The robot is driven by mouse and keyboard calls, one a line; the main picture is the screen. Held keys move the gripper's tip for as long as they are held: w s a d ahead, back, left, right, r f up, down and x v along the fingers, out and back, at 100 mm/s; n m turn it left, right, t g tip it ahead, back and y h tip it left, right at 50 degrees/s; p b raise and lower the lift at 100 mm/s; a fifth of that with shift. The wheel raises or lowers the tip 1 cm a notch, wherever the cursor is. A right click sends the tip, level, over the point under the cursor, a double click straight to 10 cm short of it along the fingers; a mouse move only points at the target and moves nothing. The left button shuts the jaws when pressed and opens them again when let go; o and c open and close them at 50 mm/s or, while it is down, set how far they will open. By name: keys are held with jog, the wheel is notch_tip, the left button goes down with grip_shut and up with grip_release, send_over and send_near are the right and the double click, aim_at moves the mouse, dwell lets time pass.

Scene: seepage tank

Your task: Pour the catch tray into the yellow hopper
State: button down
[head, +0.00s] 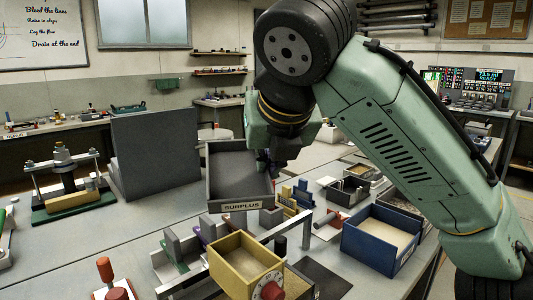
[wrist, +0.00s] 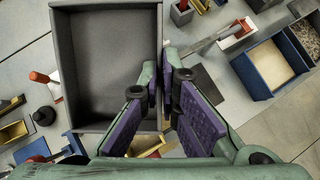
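The catch tray (head: 240,180) is a dark grey open box labelled SURPLUS. My gripper (head: 275,165) is shut on its right side wall and holds it above the bench. In the wrist view, my purple-padded fingers (wrist: 168,100) pinch that wall of the tray (wrist: 105,127), one inside and one outside. The tray's inside looks plain dark grey; I cannot make out any contents. The yellow hopper (head: 232,271) is an open-topped box with a dial on its front, standing below and nearer than the tray. Its inner floor looks tan.
A blue bin (head: 372,248) with tan contents stands right of the hopper. A metal rail (head: 285,228) and small coloured blocks stand under and beside the tray. A tall grey panel (head: 155,150) and a green-based press (head: 68,185) stand left. The front left bench is partly clear.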

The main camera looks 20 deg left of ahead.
jog(key=p, duration=0.1)
jog(key=r+g+p, duration=0.1)
jog(key=shift+w+a+g+h+p, duration=0.2)
jog(key=shift+g+h+p, duration=0.1)
jog(key=shift+h, duration=0.1)
jog(key=g+p, duration=0.1)
jog(key=g+h+p, duration=0.1)
jog(key=p, duration=0.1)
jog(key=shift+w+a+r, duration=0.1)
jog(key=shift+w+r, duration=0.15)
jog(key=shift+w, duration=0.05)
jog(key=shift+w+g+h+p, duration=0.15)
jog(key=shift+g+h+p, duration=0.15)
jog(key=shift+g+p, duration=0.25)
jog(key=shift+f, duration=0.15)
